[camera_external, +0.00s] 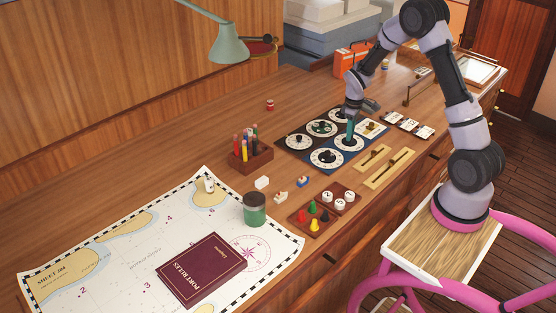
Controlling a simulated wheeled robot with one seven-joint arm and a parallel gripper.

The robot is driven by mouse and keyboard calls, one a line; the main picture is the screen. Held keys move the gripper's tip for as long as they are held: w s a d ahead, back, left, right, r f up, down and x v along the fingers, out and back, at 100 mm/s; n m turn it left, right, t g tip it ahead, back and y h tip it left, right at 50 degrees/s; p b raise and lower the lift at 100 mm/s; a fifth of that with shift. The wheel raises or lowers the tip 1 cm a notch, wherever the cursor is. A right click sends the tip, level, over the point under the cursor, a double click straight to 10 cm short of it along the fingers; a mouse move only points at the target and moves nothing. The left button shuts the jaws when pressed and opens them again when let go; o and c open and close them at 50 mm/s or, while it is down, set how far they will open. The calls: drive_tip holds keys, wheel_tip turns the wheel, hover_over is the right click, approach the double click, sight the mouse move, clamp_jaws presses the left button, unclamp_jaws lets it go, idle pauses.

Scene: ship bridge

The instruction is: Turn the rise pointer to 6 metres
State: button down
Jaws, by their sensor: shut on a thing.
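A dark panel (310,153) with several round white dials lies on the desk. Dark pointers or knobs sit at the dial centres. My gripper (350,138) points down over the right-hand dial (347,145) in the near row. Its teal fingers are shut on that dial's pointer, which they mostly hide. Another dial (326,158) lies to the near left, with its dark knob in view. More dials lie behind, including one at the far left (299,142). The lettering is too small to read, so I cannot tell which dial is rise or what any pointer shows.
Brass slider plates (390,168) lie right of the panel. White tiles (408,125) lie beyond. In front are a tray of coloured pawns (313,220), a pen box (250,155), a green jar (255,210) and a chart with a maroon book (202,270). A lamp (229,45) overhangs the left.

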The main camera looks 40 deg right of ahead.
drive_tip(key=m, duration=0.5)
drive_tip(key=shift+m, duration=0.3)
drive_tip(key=m, duration=0.6)
idle(0.4)
drive_tip(key=c, duration=0.7)
unclamp_jaws()
drive_tip(key=shift+o, duration=0.2)
wheel_tip(320, 180, up, 11)
drive_tip(key=shift+f, duration=0.1)
